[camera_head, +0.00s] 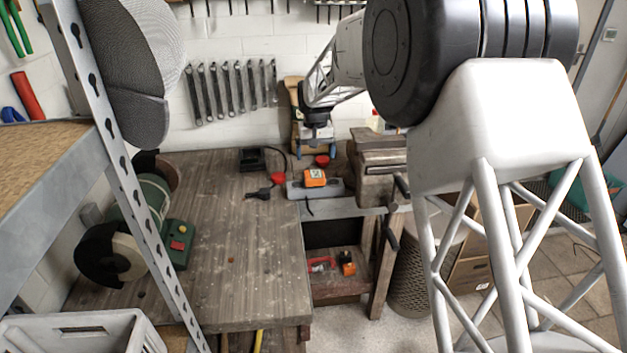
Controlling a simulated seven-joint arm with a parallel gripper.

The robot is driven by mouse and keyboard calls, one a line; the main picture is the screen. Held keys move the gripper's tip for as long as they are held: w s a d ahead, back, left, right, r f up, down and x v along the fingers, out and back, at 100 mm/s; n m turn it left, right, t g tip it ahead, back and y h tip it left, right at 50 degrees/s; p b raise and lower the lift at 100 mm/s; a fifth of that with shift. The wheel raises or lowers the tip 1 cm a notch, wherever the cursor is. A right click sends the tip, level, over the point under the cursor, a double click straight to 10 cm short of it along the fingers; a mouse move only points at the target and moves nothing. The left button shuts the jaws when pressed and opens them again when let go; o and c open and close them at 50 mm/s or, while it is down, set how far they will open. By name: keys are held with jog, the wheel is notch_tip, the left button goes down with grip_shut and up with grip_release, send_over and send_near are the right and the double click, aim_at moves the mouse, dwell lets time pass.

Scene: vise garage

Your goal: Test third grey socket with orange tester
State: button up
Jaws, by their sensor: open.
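The grey socket strip (335,190) lies on the workbench near its back right, left of the vise. The orange tester (314,178), with a pale label, is on or just over the strip's middle; I cannot tell whether it is plugged in. The separate sockets are too small to tell apart, and the tester covers part of the strip. My gripper (317,154) points down with its blue-tipped fingers apart and empty. In the picture it is just above the tester, apart from it.
Two red items (278,178) (322,160) and a black plug (262,193) lie near the strip. A black charger (252,159) is behind. A vise (381,165) stands right, a bench grinder (145,215) left. A shelf (45,190) blocks the left.

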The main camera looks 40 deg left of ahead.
aim_at(315, 174)
jog(key=shift+f, duration=0.1)
jog(key=shift+f, duration=4.35)
jog(key=shift+s, duration=0.1)
jog(key=c, duration=1.3)
jog(key=shift+a, duration=0.1)
jog(key=shift+r, duration=0.15)
jog(key=shift+r, duration=0.35)
